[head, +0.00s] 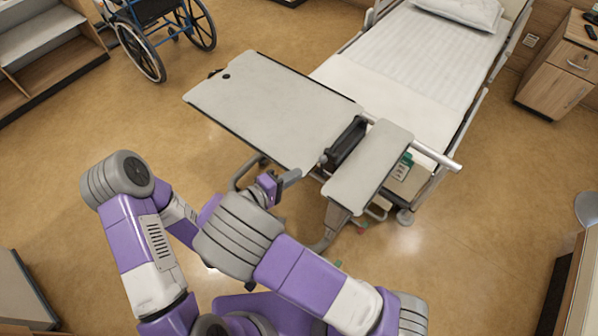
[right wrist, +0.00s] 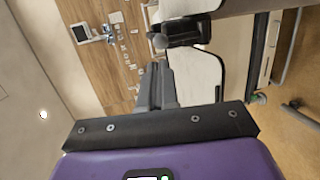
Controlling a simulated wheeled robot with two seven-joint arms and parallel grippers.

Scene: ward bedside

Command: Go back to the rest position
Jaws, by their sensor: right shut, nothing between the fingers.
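My right gripper (head: 288,177) is above the floor, just in front of the near edge of the overbed table (head: 270,105) in the head view. Its grey fingers are together with nothing between them. In the right wrist view the shut fingers (right wrist: 156,72) point up the picture, close to a dark rounded part at the table's edge. My left arm comes in from the left and bends back behind the right wrist. The left gripper is hidden there.
A smaller side top (head: 370,165) and a dark open holder (head: 345,145) adjoin the table at its right. The bed (head: 400,75) stands behind, a bedside cabinet (head: 560,70) at the far right, a wheelchair (head: 160,30) at the back left.

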